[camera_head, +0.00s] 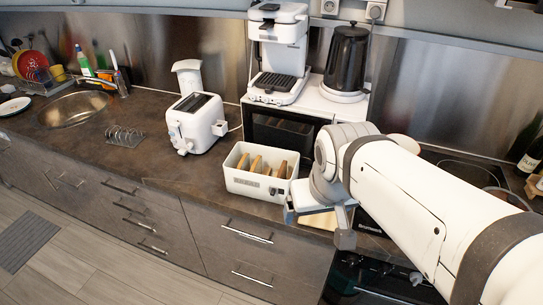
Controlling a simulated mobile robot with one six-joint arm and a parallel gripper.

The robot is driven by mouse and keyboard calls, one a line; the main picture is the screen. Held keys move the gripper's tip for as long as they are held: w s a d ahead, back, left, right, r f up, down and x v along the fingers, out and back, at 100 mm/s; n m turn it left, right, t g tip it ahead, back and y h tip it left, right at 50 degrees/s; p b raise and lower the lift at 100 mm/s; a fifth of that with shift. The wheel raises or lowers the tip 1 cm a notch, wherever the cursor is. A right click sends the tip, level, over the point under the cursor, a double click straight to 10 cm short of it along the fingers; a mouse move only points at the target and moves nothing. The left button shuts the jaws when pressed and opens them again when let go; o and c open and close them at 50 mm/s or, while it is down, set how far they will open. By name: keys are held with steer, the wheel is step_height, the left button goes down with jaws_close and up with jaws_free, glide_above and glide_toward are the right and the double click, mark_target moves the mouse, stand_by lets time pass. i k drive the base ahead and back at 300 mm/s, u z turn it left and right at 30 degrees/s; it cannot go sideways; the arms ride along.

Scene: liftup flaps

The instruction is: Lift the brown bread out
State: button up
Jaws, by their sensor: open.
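A white open-topped box (247,182) stands on the dark counter, left of my gripper. Several bread slices stand upright in it. Some look light tan, and a darker brown slice (282,170) is toward the right end. The slices are small in view, so I cannot tell their exact shades. My gripper (317,222) is just right of the box, near the counter's front edge, with its fingers apart. It does not hold any bread. My wrist and arm hide the counter behind it.
A white toaster (196,123) stands left of the box. A microwave (281,133) is behind the box, with a coffee machine (277,60) and black kettle (346,62) on top. A pale flat thing (318,221) shows below my gripper. A wire rack (125,136) and sink (73,108) are left.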

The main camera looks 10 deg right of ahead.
mark_target(282, 174)
steer(key=z, duration=0.05)
steer(key=k, duration=1.15)
steer(key=u, duration=0.5)
steer(key=i, duration=1.6)
steer(key=z, duration=0.35)
